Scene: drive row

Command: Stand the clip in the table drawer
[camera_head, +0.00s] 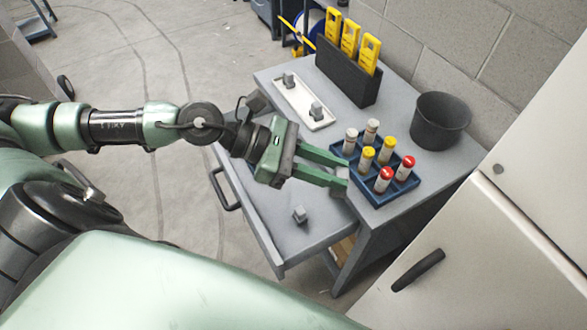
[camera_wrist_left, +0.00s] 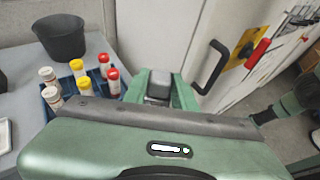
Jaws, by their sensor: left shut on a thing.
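My left gripper (camera_head: 343,173) is shut on a small grey clip (camera_head: 342,172) above the right side of the open table drawer (camera_head: 262,220). The held clip shows between the green fingers in the left wrist view (camera_wrist_left: 158,87). Another grey clip (camera_head: 300,214) stands in the drawer, to the lower left of the held one. Two more grey clips, a farther one (camera_head: 289,79) and a nearer one (camera_head: 317,111), are on a white tray (camera_head: 296,98) on the table top. My right gripper is not in view.
A blue rack (camera_head: 378,199) of capped tubes stands on the table, close to my left gripper. Behind are a black holder (camera_head: 345,77) with yellow items and a dark bin (camera_head: 439,118). A white cabinet (camera_head: 480,250) with a black handle is at the right.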

